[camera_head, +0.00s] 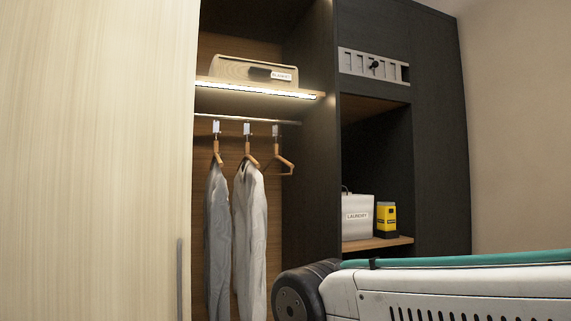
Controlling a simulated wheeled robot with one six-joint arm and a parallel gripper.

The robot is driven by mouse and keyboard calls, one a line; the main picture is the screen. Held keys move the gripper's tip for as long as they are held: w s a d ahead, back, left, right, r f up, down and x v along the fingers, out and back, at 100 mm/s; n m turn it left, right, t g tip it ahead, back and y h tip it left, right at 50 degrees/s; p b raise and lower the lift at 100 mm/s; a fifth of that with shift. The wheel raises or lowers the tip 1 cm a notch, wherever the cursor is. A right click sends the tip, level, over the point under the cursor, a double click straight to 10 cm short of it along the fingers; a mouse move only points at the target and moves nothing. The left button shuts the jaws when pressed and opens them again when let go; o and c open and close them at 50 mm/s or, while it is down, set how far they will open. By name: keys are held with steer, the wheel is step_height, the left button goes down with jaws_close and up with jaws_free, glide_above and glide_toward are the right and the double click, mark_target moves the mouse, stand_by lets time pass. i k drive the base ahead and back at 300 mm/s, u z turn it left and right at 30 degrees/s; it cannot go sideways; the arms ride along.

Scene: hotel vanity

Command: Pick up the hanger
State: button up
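Three wooden hangers hang from a metal rail in the open closet. The bare hanger (283,163) is on the right, with no garment on it. The middle hanger (248,157) and the left hanger (218,157) each carry a light grey garment. The bare hanger hangs turned at an angle, beside the middle garment and apart from the dark partition. A white arm link of mine crosses the lower right, below and to the right of the hangers. My gripper is not seen.
A light wood door (95,160) covers the left side. The rail (262,120) runs below a lit shelf (215,82) holding a blanket box (228,69). A dark partition (312,150) stands right of the hangers. A laundry bag (357,228) and a yellow box (386,220) sit in the right niche.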

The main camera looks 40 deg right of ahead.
mark_target(276, 156)
steer(key=k, duration=0.95)
steer(key=z, duration=0.75)
steer(key=i, duration=0.9)
steer(key=z, duration=0.6)
steer(key=i, duration=0.7)
steer(key=u, duration=0.85)
steer(key=i, duration=1)
steer(key=u, duration=0.95)
